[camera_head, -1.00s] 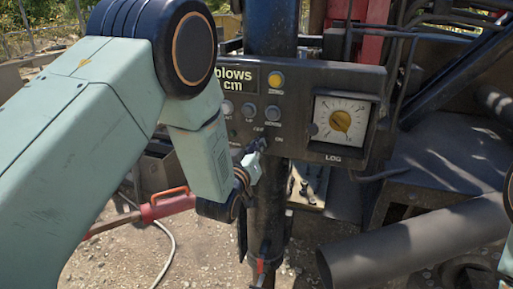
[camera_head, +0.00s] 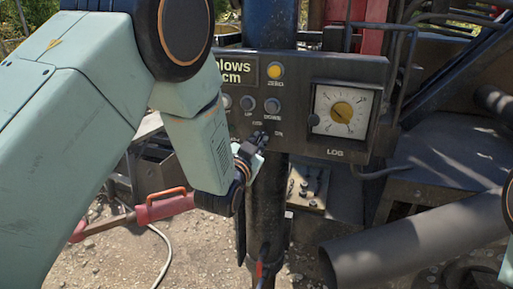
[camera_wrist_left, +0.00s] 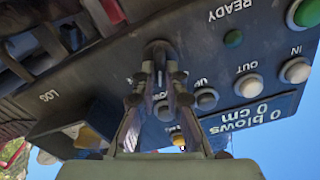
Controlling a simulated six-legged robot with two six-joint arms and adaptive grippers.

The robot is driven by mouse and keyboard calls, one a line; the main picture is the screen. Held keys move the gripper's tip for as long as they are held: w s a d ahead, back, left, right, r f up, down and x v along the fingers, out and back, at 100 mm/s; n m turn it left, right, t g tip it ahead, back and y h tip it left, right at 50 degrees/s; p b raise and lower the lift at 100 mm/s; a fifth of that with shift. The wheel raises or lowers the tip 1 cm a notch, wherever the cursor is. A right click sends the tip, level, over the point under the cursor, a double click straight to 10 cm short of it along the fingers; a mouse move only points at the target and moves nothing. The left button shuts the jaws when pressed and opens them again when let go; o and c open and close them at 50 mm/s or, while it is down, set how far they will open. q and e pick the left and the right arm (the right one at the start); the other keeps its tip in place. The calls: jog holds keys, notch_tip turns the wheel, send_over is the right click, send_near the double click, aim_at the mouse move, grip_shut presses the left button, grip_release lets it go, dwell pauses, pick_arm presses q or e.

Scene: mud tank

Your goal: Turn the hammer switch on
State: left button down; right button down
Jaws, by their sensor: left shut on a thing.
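The dark control panel (camera_head: 300,110) stands ahead, with buttons and a round LOG gauge. My left gripper (camera_head: 261,138) is at the panel's lower edge, below the DOWN button and left of the gauge. In the left wrist view the panel appears upside down, and my left gripper (camera_wrist_left: 159,82) has its fingertips closed around the small lever of the hammer switch (camera_wrist_left: 158,52). The fingers hide much of the lever, so I cannot tell its exact position. My right gripper is out of view.
A yellow ZERO button (camera_head: 275,71) and grey buttons sit above my left gripper. A dark pipe (camera_head: 420,240) lies at lower right. A red-handled tool (camera_head: 165,207) is at lower left. A dark vertical column (camera_head: 268,205) runs below the panel.

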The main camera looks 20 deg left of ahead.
pick_arm(q)
jog(key=m+b, duration=0.1)
jog(key=m, duration=0.2)
jog(key=m+b, duration=0.2)
jog(key=m, duration=0.1)
jog(key=m+b, duration=0.1)
jog(key=m, duration=0.2)
jog(key=shift+d+f+b, duration=0.25)
jog(key=shift+b, duration=0.05)
jog(key=shift+m, duration=0.4)
jog(key=c, duration=1.4)
grip_release()
jog(key=s, duration=0.7)
jog(key=shift+s, duration=0.25)
